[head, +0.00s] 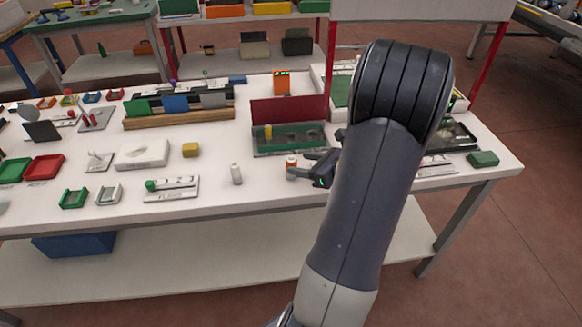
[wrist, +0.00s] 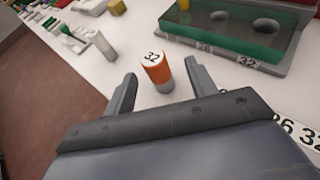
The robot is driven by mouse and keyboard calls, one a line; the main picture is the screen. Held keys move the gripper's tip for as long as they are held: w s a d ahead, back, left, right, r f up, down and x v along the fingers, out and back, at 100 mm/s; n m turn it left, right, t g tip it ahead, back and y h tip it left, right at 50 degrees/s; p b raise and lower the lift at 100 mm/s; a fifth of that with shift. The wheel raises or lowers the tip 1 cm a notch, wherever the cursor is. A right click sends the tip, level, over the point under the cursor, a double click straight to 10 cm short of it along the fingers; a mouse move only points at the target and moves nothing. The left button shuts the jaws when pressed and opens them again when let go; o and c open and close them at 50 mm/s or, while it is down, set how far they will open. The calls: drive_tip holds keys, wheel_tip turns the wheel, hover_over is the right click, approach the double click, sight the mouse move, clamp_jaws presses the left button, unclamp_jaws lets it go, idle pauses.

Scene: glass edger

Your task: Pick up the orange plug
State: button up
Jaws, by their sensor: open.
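The orange plug (head: 291,166) stands upright on the white table (head: 260,190), just left of my gripper (head: 312,173) in the head view. My gripper (wrist: 158,85) is open, with one finger on each side of the plug in the picture. The plug stands at or just beyond the fingertips. I cannot tell whether either finger touches it. My arm hides part of the table to the right in the head view.
A green tray (wrist: 232,45) with round holes and a red back panel (head: 288,111) stands behind the plug. A white plug (head: 236,174) stands to the left. A green block (head: 482,158) lies at the right. The table around the orange plug is mostly clear.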

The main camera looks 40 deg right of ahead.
sight(296, 164)
drive_tip(key=x, duration=0.4)
drive_tip(key=shift+w+a+f, duration=0.2)
drive_tip(key=shift+a, duration=0.15)
clamp_jaws()
